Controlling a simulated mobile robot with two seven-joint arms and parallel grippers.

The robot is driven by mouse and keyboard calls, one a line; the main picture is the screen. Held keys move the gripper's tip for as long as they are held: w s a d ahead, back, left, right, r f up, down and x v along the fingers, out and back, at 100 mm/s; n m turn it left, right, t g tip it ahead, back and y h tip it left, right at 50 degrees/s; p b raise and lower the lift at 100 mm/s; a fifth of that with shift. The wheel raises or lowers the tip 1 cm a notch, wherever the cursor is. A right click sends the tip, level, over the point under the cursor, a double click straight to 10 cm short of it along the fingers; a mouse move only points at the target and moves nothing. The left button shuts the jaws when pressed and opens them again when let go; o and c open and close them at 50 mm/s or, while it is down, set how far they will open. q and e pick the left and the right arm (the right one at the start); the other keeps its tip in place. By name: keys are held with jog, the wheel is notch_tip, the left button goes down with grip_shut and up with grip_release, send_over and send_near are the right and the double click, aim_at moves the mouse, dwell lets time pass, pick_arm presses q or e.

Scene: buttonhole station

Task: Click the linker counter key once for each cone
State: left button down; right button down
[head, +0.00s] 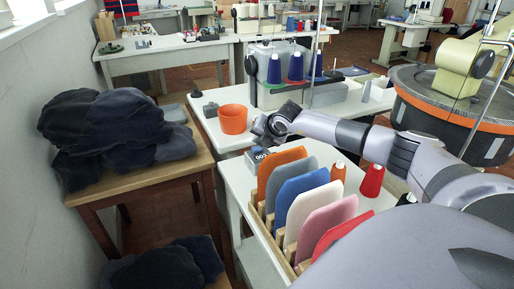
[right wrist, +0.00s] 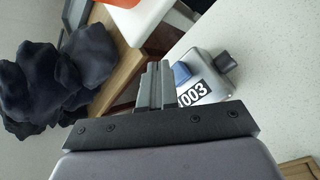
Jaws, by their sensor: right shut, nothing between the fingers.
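The counter (head: 259,154) is a small grey box on the white table, just below my right gripper (head: 266,138) in the head view. In the right wrist view the counter (right wrist: 208,75) shows a blue key (right wrist: 181,72) and a display whose visible digits read 003; its left end is hidden by the fingers. My right gripper (right wrist: 158,72) is shut and empty, its fingers beside the key in the picture; I cannot tell whether they touch. Three blue cones (head: 296,69) stand on the linker behind. An orange cone (head: 338,171) and a red cone (head: 371,181) stand nearer.
An orange pot (head: 233,119) stands behind the counter. A wooden rack with several coloured panels (head: 299,194) stands in front of it. Dark fabric piles (head: 110,125) lie on a wooden table at left. A large round machine (head: 450,110) stands at right.

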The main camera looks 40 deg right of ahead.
aim_at(259, 149)
jog(key=shift+r+p, duration=1.35)
jog(key=shift+r, duration=1.2)
